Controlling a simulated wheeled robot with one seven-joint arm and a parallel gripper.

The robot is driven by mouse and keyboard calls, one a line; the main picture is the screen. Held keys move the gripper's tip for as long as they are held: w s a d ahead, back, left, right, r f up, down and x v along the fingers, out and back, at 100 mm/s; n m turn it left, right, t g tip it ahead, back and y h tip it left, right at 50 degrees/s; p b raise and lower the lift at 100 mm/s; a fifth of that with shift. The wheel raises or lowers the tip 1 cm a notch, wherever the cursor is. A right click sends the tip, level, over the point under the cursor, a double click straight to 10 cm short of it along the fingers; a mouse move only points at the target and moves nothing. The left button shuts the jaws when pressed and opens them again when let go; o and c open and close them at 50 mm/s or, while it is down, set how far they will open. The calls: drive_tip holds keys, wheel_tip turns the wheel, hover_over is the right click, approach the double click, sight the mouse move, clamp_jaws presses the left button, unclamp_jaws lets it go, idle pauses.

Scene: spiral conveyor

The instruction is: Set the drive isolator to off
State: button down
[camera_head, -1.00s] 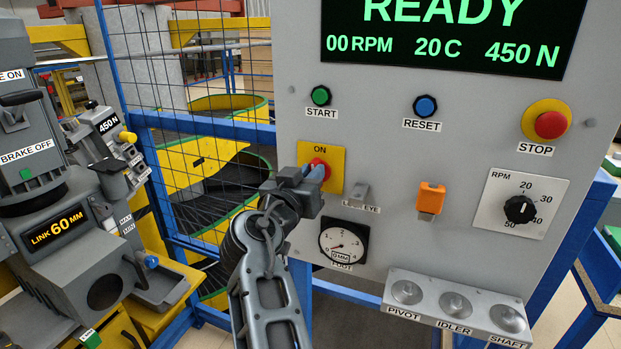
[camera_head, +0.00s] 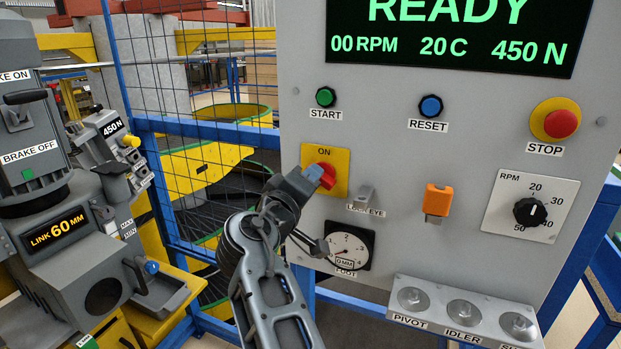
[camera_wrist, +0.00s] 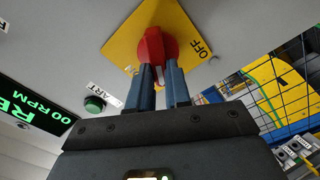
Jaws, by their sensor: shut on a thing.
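The drive isolator is a red rotary knob (camera_head: 327,178) on a yellow plate (camera_head: 341,159) at the left of the grey panel. ON is printed at the top of the plate in the head view. In the wrist view the red knob (camera_wrist: 154,46) sits on the yellow plate (camera_wrist: 122,46), with OFF to its right and the ON lettering partly hidden. My gripper (camera_head: 314,174) reaches up from below left. Its blue-grey fingers (camera_wrist: 160,72) are shut on the knob's handle, one on each side. The knob's exact pointing direction is hard to tell.
Below the knob are a grey LOCK EYE bracket (camera_head: 362,195) and a round dial gauge (camera_head: 345,246), close to my wrist. START (camera_head: 326,97) and RESET (camera_head: 430,106) buttons are above. An orange piece (camera_head: 437,199) hangs to the right. A mesh fence (camera_head: 215,95) stands left.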

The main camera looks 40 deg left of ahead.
drive_tip(key=shift+a+f+n+p, duration=0.1)
drive_tip(key=shift+n+p, duration=0.2)
drive_tip(key=shift+n, duration=0.65)
drive_tip(key=shift+d+f+n+p, duration=0.1)
drive_tip(key=shift+n+p, duration=0.15)
drive_tip(key=shift+n, duration=0.75)
drive_tip(key=shift+a+f+n+p, duration=0.1)
drive_tip(key=shift+n+p, duration=0.2)
drive_tip(key=shift+n, duration=0.65)
drive_tip(key=shift+s+f+n, duration=0.1)
drive_tip(key=shift+n, duration=0.2)
drive_tip(key=c, duration=1.1)
unclamp_jaws()
drive_tip(key=shift+o, duration=0.2)
drive_tip(key=v, duration=0.7)
drive_tip(key=shift+s+b, duration=0.35)
